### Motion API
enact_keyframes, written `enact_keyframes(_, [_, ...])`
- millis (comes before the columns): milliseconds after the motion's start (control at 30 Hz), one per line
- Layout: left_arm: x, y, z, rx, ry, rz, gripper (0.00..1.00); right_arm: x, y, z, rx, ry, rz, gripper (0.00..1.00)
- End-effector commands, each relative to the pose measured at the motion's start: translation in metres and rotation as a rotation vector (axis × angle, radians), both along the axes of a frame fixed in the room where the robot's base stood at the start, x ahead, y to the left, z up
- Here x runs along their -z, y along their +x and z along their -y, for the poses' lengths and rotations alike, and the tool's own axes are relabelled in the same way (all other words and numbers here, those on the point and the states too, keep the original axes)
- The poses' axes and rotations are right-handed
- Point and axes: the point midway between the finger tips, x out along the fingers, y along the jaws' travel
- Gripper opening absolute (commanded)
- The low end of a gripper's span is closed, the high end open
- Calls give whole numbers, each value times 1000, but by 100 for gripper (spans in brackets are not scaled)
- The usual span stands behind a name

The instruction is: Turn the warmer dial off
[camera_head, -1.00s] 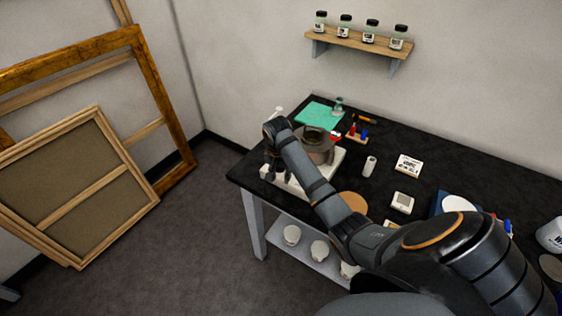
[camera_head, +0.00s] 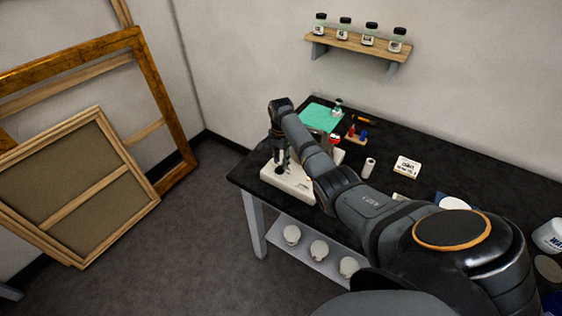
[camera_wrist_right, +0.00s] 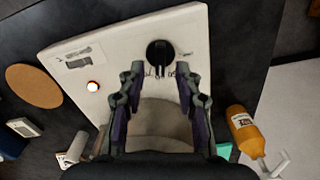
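The warmer is a white box (camera_head: 298,188) at the table's near left corner; it also shows in the right wrist view (camera_wrist_right: 115,40). Its black round dial (camera_wrist_right: 159,53) is on the panel, with small markings around it. An indicator lamp (camera_wrist_right: 93,87) on the panel glows orange-white. My right gripper (camera_wrist_right: 158,70) points at the dial, with its two fingers apart and empty, one tip on each side of the dial's near edge. I cannot tell whether they touch it. In the head view my right gripper (camera_head: 281,168) hangs over the warmer. My left gripper is not in view.
A grey pot (camera_wrist_right: 160,120) sits on the warmer between my fingers. An amber bottle (camera_wrist_right: 243,128) stands beside the warmer. A cork disc (camera_wrist_right: 33,90) lies on the other side. A green mat (camera_head: 318,115) and a small white roll (camera_head: 368,168) are on the black table.

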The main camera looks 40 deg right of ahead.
Motion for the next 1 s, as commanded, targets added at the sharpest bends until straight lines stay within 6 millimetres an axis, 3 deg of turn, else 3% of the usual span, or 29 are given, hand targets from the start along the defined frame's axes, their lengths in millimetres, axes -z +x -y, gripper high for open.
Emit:
enact_keyframes(167, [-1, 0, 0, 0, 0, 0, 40, 16, 0, 0, 0, -1, 0, 34])
enact_keyframes(433, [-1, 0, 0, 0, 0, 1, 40, 18, 0, 0, -1, -1, 1, 34])
enact_keyframes(700, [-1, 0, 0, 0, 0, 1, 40, 18, 0, 0, -1, -1, 1, 0])
enact_keyframes(1000, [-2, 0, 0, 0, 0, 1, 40, 17, 0, 0, -9, -1, 1, 0])
